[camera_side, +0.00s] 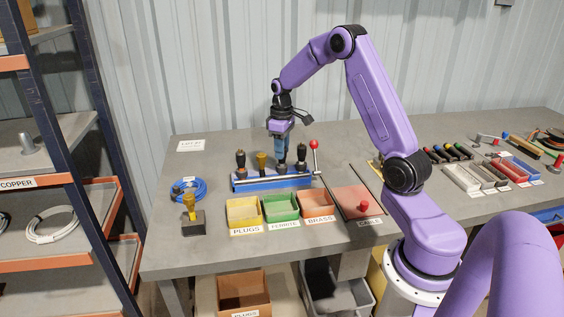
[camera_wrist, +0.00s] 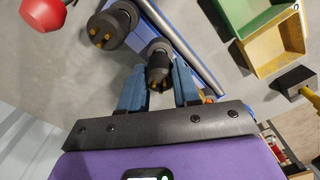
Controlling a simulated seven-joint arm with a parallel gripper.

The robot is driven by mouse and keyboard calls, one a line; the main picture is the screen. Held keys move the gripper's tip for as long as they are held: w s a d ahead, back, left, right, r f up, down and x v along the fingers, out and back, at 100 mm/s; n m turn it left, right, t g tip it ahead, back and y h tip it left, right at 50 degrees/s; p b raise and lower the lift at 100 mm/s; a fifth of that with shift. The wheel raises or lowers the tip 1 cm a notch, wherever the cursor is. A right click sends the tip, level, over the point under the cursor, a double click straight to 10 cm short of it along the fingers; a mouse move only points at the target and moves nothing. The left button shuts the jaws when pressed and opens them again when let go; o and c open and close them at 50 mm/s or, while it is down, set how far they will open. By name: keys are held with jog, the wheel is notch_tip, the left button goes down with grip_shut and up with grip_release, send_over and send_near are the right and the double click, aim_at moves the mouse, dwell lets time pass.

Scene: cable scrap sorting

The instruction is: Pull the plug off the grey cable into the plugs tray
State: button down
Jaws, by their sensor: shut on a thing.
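A blue rack (camera_side: 240,184) on the bench holds an upright row of plugs. My gripper (camera_side: 282,158) is over the third position from the left, pointing down. In the wrist view its blue fingers (camera_wrist: 158,92) are shut on a black plug (camera_wrist: 158,62) with brass pins facing the camera. That plug is still at the rack. I cannot make out a grey cable; what is below the plug is hidden. The yellow plugs tray (camera_side: 244,210) stands in front of the rack at left and looks empty. It also shows in the wrist view (camera_wrist: 278,50).
Another black plug (camera_side: 301,154) stands right of my gripper; a yellow one (camera_side: 262,160) and a black one (camera_side: 240,158) stand left. A red-knobbed lever (camera_side: 314,144) rises at the rack's right end. Green (camera_side: 282,207) and orange (camera_side: 317,204) trays adjoin the plugs tray.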

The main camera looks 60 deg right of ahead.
jog(key=shift+r, duration=0.2)
jog(key=shift+r, duration=2.35)
jog(key=shift+r, duration=0.3)
notch_tip(320, 180, up, 4)
jog(key=shift+w+r, duration=0.1)
jog(key=s+a+n, duration=0.2)
jog(key=a+n, duration=0.4)
jog(key=a, duration=1.3)
notch_tip(320, 180, down, 13)
jog(key=shift+d+f, duration=0.15)
jog(key=shift+f, duration=2.15)
